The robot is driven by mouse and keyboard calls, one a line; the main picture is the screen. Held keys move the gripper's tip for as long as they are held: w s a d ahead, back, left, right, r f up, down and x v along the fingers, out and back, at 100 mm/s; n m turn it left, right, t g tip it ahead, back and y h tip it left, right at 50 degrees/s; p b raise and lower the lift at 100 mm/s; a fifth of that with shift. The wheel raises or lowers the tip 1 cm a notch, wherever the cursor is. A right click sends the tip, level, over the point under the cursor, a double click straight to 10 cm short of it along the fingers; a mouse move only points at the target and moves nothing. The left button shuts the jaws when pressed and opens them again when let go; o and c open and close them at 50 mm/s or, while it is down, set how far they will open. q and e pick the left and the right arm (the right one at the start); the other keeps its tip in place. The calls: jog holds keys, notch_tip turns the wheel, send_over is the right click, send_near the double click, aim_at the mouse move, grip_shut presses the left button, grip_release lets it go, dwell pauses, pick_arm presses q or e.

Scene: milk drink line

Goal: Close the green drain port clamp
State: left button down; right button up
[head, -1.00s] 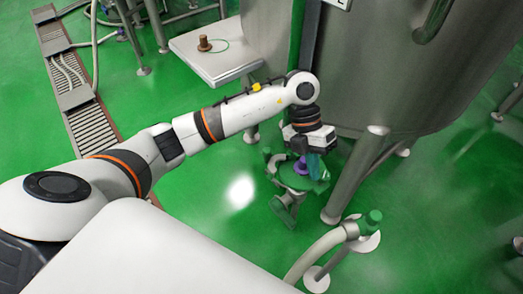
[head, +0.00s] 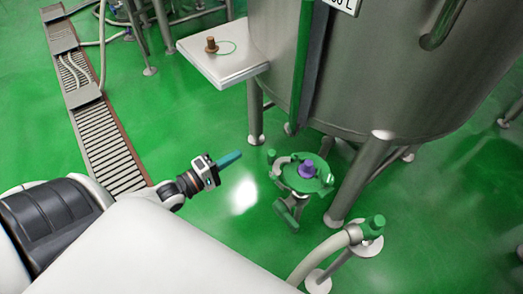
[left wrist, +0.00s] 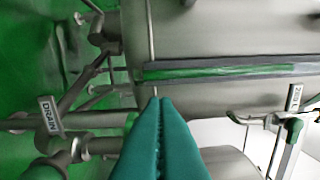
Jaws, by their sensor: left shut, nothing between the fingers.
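The green drain port clamp (head: 322,186) stands low beside the tank's leg in the head view, around a purple piece (head: 307,169) on a pale metal fitting. I cannot tell from here whether its ring is fully closed. My left gripper (head: 236,157) is to the left of the clamp, clearly apart from it, with its teal fingers pressed together and nothing between them. The shut fingers also show in the left wrist view (left wrist: 158,103), pointing toward the tank. I cannot clearly make out the clamp in that view. My right gripper is not in view.
The steel tank (head: 365,80) stands behind the clamp, its leg (head: 358,178) close on the right. A hose (head: 318,252) with a green end is in front. A white platform (head: 220,62) is at the back. Open green floor lies between gripper and clamp.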

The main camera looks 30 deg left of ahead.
aim_at(277, 161)
pick_arm(q)
jog(key=w+d+n, duration=0.1)
jog(key=w+d, duration=0.4)
jog(key=w, duration=0.1)
jog(key=shift+w+d+f+y+b, duration=0.25)
jog(key=shift+w+f+y+b, duration=0.05)
jog(key=shift+f+b, duration=0.1)
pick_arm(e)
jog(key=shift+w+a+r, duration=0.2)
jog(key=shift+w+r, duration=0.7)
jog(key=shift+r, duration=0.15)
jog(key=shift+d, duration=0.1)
